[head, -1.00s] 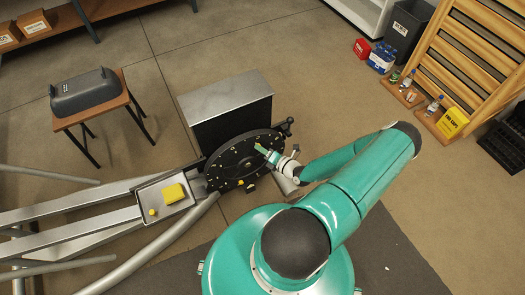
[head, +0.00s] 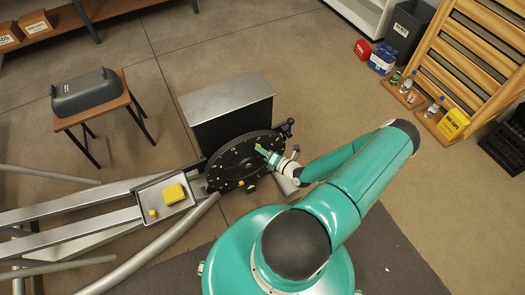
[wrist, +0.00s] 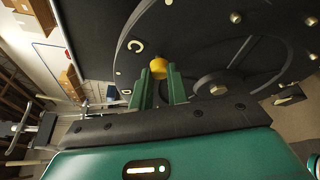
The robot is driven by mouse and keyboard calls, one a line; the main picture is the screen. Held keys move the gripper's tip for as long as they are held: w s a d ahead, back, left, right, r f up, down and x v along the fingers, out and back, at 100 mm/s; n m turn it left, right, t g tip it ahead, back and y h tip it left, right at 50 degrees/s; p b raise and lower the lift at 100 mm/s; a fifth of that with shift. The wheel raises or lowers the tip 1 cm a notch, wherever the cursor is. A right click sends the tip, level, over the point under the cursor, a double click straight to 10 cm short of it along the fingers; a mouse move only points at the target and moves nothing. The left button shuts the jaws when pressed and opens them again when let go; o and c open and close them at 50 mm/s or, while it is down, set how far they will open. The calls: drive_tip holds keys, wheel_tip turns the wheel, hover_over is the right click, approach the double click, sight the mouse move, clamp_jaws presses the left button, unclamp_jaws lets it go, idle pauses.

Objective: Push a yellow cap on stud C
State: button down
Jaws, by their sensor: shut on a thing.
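My gripper (wrist: 160,76) is shut on a yellow cap (wrist: 158,66), which shows between and just beyond the two green fingertips. The cap is in front of the black disc (wrist: 195,32); whether it touches the disc or sits over a stud I cannot tell, as the stud behind it is hidden. A pale C-shaped mark (wrist: 135,45) is on the disc just up and left of the cap. Bare metal studs (wrist: 236,18) show to the right. In the head view my gripper (head: 264,152) is at the right part of the disc (head: 232,160).
A metal tray (head: 142,194) on the frame left of the disc holds a yellow block (head: 174,194) and a small yellow cap (head: 152,213). A yellow piece (head: 250,187) is at the disc's lower edge. A grey cover (head: 86,93) lies on a small wooden table.

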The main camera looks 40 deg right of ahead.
drive_tip(key=shift+w+d, duration=0.2)
drive_tip(key=shift+w, duration=0.4)
idle(0.9)
drive_tip(key=c, duration=1.3)
unclamp_jaws()
drive_tip(key=s, duration=0.4)
drive_tip(key=s+r, duration=0.1)
drive_tip(key=s, duration=0.4)
drive_tip(key=s+d+r, duration=0.1)
drive_tip(key=s, duration=0.3)
drive_tip(key=shift+s+r, duration=0.25)
drive_tip(key=shift+s, duration=0.05)
